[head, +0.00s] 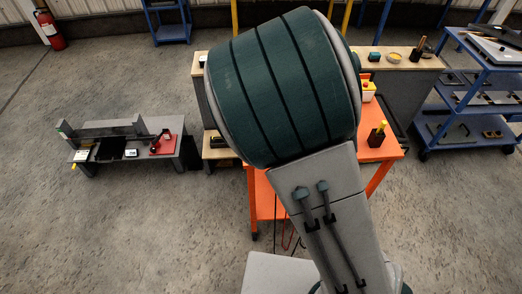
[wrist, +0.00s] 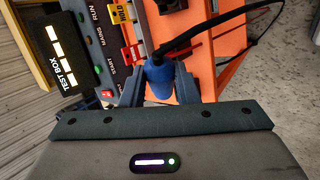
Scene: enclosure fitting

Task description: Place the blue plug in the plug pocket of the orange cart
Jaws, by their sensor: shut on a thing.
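In the wrist view my gripper (wrist: 168,80) is shut on the blue plug (wrist: 158,82). The plug sits between the two blue-grey fingers, with a thick black cable running from it up to the right. The orange cart (wrist: 228,84) shows behind and beside the fingers, and the plug appears in front of it. In the head view the orange cart (head: 390,151) is largely hidden behind my arm, and neither my gripper nor the plug shows there. I cannot make out the plug pocket in either view.
A test box (wrist: 62,62) and a control panel (wrist: 98,50) with a yellow HOLD tag (wrist: 120,13) lie left of the plug. In the head view a grey bench (head: 118,140) stands left and a blue shelf cart (head: 470,95) right. Floor between bench and cart is clear.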

